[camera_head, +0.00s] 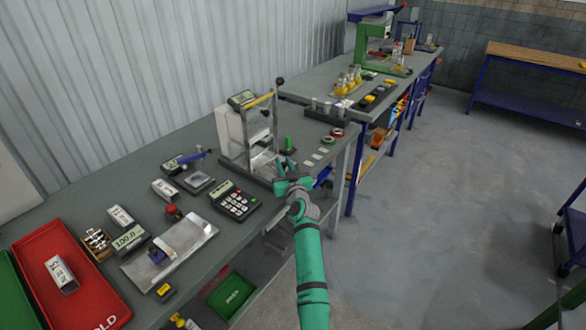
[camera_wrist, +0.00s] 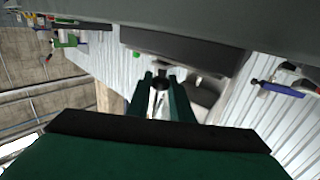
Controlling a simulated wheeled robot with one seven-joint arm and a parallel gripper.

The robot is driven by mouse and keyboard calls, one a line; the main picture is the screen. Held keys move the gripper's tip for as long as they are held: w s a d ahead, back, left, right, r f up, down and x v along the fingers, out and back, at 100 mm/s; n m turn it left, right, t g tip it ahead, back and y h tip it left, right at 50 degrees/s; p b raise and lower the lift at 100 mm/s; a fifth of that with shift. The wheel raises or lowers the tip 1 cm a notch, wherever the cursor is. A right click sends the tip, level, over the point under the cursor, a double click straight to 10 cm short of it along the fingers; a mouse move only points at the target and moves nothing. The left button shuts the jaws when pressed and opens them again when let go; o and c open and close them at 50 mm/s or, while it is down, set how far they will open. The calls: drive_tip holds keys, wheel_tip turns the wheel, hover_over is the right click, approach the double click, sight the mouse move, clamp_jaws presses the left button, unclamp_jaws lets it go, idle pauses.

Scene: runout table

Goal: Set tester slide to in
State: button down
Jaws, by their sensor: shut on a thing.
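The tester (camera_head: 231,133) stands on the grey bench, with a white body, a clear-sided frame, a yellow bar and a black-knobbed lever. Its slide is low at the front of the frame, mostly hidden behind my gripper in the head view. My gripper (camera_head: 283,172) is at the tester's front right foot, near the bench edge. In the wrist view my gripper (camera_wrist: 160,78) has its fingers closed around a small dark round knob (camera_wrist: 160,84), which appears to be the slide's. I cannot tell how far in the slide stands.
A green cylinder (camera_head: 288,143) stands on a dark base close to my gripper. Tape rings (camera_head: 337,132) lie to its right. A calculator-like keypad (camera_head: 235,203) lies left of my arm. A red tray (camera_head: 92,282) is at the far left.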

drive_tip(key=shift+w+a, duration=0.75)
drive_tip(key=shift+a, duration=0.2)
drive_tip(key=c, duration=1.6)
unclamp_jaws()
drive_tip(key=shift+o, duration=0.2)
drive_tip(key=shift+s, duration=0.1)
drive_tip(key=shift+s, duration=0.35)
drive_tip(key=v, duration=0.9)
drive_tip(key=shift+s+d, duration=0.3)
drive_tip(key=shift+d, duration=0.05)
drive_tip(key=shift+s, duration=0.15)
